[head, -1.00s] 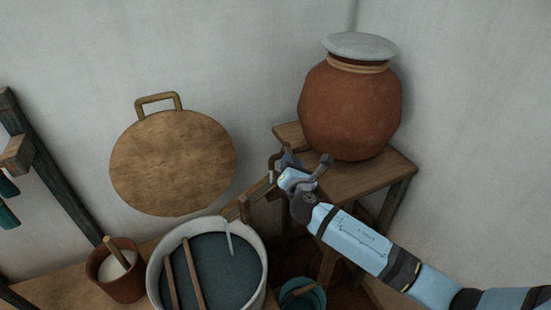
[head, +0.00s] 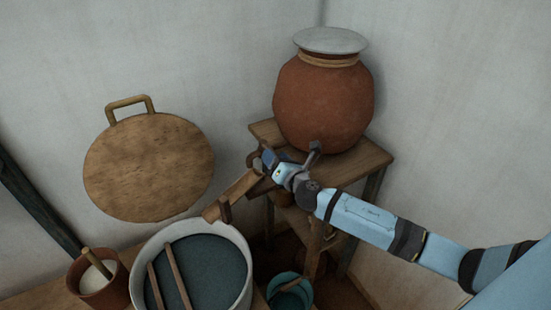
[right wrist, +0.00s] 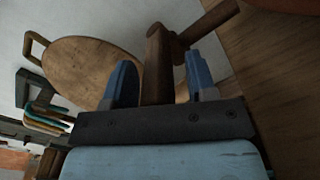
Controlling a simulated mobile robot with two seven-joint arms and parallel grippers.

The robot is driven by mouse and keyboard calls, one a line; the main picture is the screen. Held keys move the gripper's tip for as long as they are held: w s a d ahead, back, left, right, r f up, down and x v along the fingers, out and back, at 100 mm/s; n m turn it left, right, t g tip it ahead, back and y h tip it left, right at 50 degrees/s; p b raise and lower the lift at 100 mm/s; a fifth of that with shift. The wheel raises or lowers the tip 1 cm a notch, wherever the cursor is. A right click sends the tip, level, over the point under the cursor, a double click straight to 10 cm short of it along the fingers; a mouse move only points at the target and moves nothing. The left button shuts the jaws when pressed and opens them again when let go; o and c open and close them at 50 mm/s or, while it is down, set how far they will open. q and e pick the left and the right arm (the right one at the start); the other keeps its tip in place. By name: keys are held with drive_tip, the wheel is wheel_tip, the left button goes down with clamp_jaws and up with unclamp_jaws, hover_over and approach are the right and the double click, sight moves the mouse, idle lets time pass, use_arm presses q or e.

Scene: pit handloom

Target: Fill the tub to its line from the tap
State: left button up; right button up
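The pale tub (head: 243,290) stands at the lower middle of the head view, holding dark blue-grey liquid with two wooden sticks across it. I cannot make out its line. A wooden trough (head: 233,193) slopes down to the tub's rim, and no stream shows at its end. A brown wooden tap piece (head: 252,160) shows below the clay pot. My right gripper (head: 268,162) is at it. In the right wrist view, the blue fingers stand apart on both sides of a wooden bar (right wrist: 157,62), with gaps beside it. My left gripper is not in view.
The lidded clay pot (head: 322,100) stands on a wooden stool (head: 372,163). A teal bucket (head: 291,290) is on the floor right of the tub. A small brown pot (head: 103,283) stands at its left. A round wooden board (head: 148,168) is against the wall.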

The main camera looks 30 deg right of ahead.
drive_tip(key=shift+s, duration=0.1)
drive_tip(key=shift+s+f, duration=0.1)
drive_tip(key=shift+s, duration=0.25)
drive_tip(key=s+b, duration=0.1)
drive_tip(key=s, duration=1.2)
drive_tip(key=shift+b, duration=0.35)
drive_tip(key=s+a+f+m+g+y+p, duration=0.1)
drive_tip(key=s+a+f+m+g+p, duration=0.2)
drive_tip(key=m, duration=1)
drive_tip(key=s+a+f+m+g+y+p, duration=0.1)
drive_tip(key=s+a+f+m+g+p, duration=0.3)
drive_tip(key=s+a+f+m+p, duration=0.3)
drive_tip(key=s+a+f+m, duration=0.1)
drive_tip(key=s+a+m, duration=0.3)
drive_tip(key=s+m, duration=0.2)
drive_tip(key=shift+s+a+y, duration=0.15)
drive_tip(key=shift+s+y, duration=0.25)
drive_tip(key=shift+s, duration=0.25)
